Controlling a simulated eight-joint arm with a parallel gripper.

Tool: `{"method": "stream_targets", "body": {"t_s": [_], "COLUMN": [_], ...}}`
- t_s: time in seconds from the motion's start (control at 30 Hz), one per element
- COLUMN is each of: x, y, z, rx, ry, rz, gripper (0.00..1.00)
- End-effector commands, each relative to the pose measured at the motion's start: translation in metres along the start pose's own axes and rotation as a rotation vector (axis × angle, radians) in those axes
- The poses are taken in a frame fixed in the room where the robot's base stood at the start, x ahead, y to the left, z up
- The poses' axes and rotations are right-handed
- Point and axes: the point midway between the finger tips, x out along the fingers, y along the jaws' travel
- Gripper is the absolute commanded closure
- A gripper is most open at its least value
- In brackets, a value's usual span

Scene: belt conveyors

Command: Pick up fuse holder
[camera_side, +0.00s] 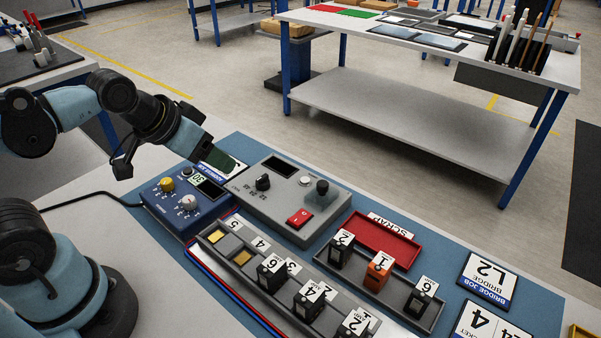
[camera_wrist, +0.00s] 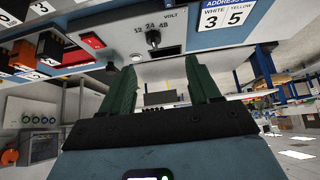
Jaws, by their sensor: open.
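Several black fuse holders with white number labels stand upright on the bench; the task does not say which one is meant. Some sit in the long grey rack (camera_side: 231,246), including the black holder (camera_side: 270,275) and another black holder (camera_side: 308,304). A grey tray (camera_side: 361,289) holds a black holder (camera_side: 341,251), an orange holder (camera_side: 378,275) and a black holder (camera_side: 417,304). My gripper (camera_side: 236,166) is at upper left in the side view, over the far end of the blue mat, away from the holders. In the wrist view its green fingers (camera_wrist: 160,85) are apart with nothing between them.
A grey control box (camera_side: 285,200) with knobs and a red switch (camera_side: 299,218) stands between my gripper and the tray. A blue meter box (camera_side: 180,207) is left of it. A red scrap tray (camera_side: 378,240) lies behind the grey tray. Cards (camera_side: 488,280) lie at right.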

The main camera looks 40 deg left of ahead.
Motion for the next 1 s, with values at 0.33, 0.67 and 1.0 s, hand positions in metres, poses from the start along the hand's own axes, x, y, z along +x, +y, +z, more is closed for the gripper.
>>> {"method": "stream_targets", "body": {"t_s": [0.33, 0.67, 1.0], "x": [-0.008, -0.029, -0.015], "y": [0.085, 0.171, 0.18], "z": [-0.001, 0.022, 0.04], "rx": [-0.013, 0.001, 0.001], "ry": [-0.284, -0.585, -0.621], "rz": [0.096, 0.023, -0.002], "gripper": [0.38, 0.38, 0.38]}}
